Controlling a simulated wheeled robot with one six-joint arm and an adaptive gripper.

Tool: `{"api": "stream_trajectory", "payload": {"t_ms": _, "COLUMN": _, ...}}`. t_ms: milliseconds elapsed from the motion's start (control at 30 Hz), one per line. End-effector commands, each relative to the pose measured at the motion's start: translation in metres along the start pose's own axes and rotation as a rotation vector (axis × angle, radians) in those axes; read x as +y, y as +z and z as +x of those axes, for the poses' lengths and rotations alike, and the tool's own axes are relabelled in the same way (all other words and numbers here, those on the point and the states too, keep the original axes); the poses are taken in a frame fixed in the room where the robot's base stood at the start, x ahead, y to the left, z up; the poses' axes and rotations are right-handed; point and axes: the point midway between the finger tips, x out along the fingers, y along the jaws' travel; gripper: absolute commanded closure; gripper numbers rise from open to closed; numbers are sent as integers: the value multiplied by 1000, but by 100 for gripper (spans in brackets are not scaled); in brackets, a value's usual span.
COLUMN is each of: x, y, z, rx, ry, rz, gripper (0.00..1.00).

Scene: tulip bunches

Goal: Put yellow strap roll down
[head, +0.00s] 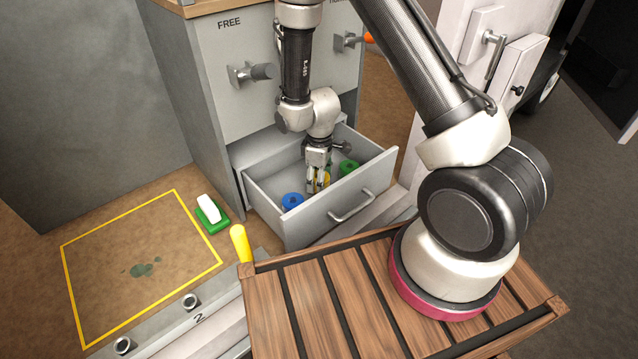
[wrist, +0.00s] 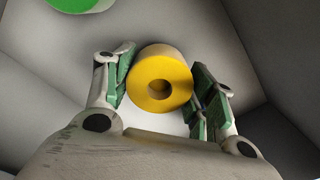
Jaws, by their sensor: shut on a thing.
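The yellow strap roll (wrist: 172,72) is between the fingers of my gripper (wrist: 160,82) in the wrist view, with its round end and centre hole facing the camera. My gripper is shut on it. In the head view my gripper (head: 318,180) reaches down into the open drawer (head: 330,215), and only a bit of the yellow roll (head: 326,179) shows beside the fingers. I cannot tell whether the roll touches the drawer floor.
In the drawer, a blue roll (head: 292,201) lies to the left and a green roll (head: 348,167) to the right; the green one also shows in the wrist view (wrist: 80,3). Drawer walls surround my gripper. A yellow-outlined floor area (head: 181,196) and a green-and-white brush (head: 210,212) lie left.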

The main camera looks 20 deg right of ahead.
Motion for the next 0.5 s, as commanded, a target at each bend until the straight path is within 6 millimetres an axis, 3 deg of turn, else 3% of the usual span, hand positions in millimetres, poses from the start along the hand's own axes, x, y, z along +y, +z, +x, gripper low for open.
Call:
{"api": "stream_trajectory", "payload": {"t_ms": 133, "x": 0, "y": 0, "z": 18, "rx": 0, "ry": 0, "rz": 0, "gripper": 73}}
{"api": "stream_trajectory", "payload": {"t_ms": 500, "x": 0, "y": 0, "z": 22, "rx": 1, "ry": 0, "rz": 0, "gripper": 73}}
